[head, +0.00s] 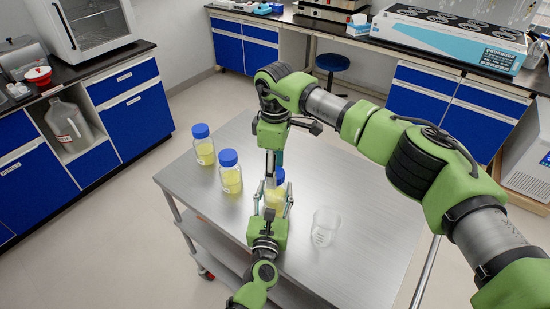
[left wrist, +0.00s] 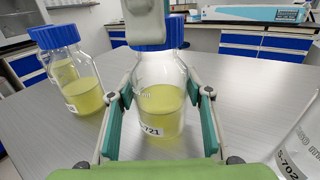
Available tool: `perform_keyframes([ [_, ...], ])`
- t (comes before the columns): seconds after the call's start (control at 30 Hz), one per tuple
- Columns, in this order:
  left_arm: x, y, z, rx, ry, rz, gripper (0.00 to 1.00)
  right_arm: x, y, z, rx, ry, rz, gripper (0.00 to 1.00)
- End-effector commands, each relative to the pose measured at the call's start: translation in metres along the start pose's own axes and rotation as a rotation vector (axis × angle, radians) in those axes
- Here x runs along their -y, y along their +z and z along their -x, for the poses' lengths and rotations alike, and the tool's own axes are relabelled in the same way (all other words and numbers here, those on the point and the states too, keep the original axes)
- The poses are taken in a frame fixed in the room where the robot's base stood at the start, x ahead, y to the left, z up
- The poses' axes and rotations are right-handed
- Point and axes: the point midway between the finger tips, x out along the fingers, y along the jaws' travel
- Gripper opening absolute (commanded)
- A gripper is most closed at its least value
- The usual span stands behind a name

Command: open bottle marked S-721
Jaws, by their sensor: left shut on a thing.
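The bottle marked S-721 (left wrist: 160,110) stands upright on the metal table with yellow liquid and a blue cap (left wrist: 172,32). In the head view the bottle (head: 274,199) is partly hidden by my grippers. My left gripper (head: 270,197) is shut on its body from the near side; its two fingers also show in the left wrist view (left wrist: 160,108). My right gripper (head: 272,172) points down from above at the cap. One of its fingers stands in front of the cap; whether it grips the cap is hidden.
Two similar blue-capped bottles, the nearer (head: 230,178) and the farther (head: 203,150), stand to the left on the table (head: 330,165). A clear glass beaker (head: 325,226) stands to the right. The table's far right is clear.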

Motion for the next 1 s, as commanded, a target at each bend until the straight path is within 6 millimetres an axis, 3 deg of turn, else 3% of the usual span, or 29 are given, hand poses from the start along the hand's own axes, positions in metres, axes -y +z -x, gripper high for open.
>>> perform_keyframes([
  [0.37,-0.0002,-0.0011,0.0003,-0.002,0.000,-0.001,0.00,0.0000,-0.0003,-0.0083,0.000,0.001,0.001,0.50],
  [0.53,-0.0002,-0.0011,0.0003,-0.002,0.000,-0.001,0.00,0.0000,-0.0002,-0.0082,0.000,0.001,0.001,0.11],
  [0.77,-0.0001,-0.0011,0.0004,-0.002,0.000,0.000,0.00,-0.0001,-0.0001,-0.0080,0.000,0.001,0.053,0.10],
  [1.0,-0.0001,-0.0012,0.0004,-0.002,0.000,0.000,0.00,-0.0004,0.0002,-0.0074,0.001,0.001,0.438,0.10],
])
